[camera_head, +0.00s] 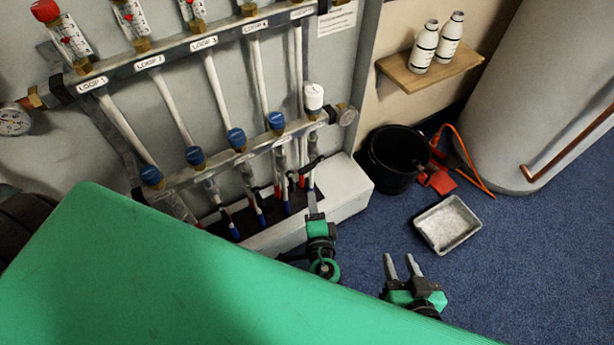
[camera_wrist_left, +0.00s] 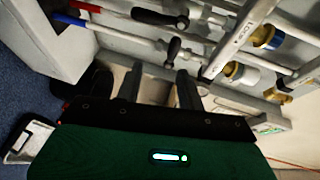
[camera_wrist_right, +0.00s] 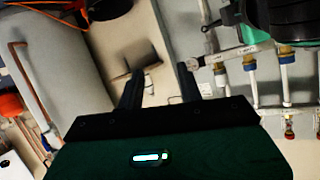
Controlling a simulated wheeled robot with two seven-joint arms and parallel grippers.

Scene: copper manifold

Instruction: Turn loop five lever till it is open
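The loop five lever (camera_head: 313,164) is black and lies across its pipe, below the white cap (camera_head: 314,97) at the right end of the lower manifold bar. In the left wrist view the black lever (camera_wrist_left: 172,51) points toward my fingers. My left gripper (camera_head: 312,193) is just below the lever in the head view. Its fingers are apart in the left wrist view (camera_wrist_left: 160,72), with the lever's end appearing between the tips; I cannot tell whether they touch it. My right gripper (camera_head: 402,258) is open and empty above the floor; its fingers are also apart in the right wrist view (camera_wrist_right: 160,72).
The other loops have blue caps (camera_head: 277,121) and black levers (camera_wrist_left: 160,17). A black bucket (camera_head: 383,160), a grey tray (camera_head: 447,223), a wooden shelf (camera_head: 425,72) with two bottles and a large cylinder (camera_head: 535,100) stand right.

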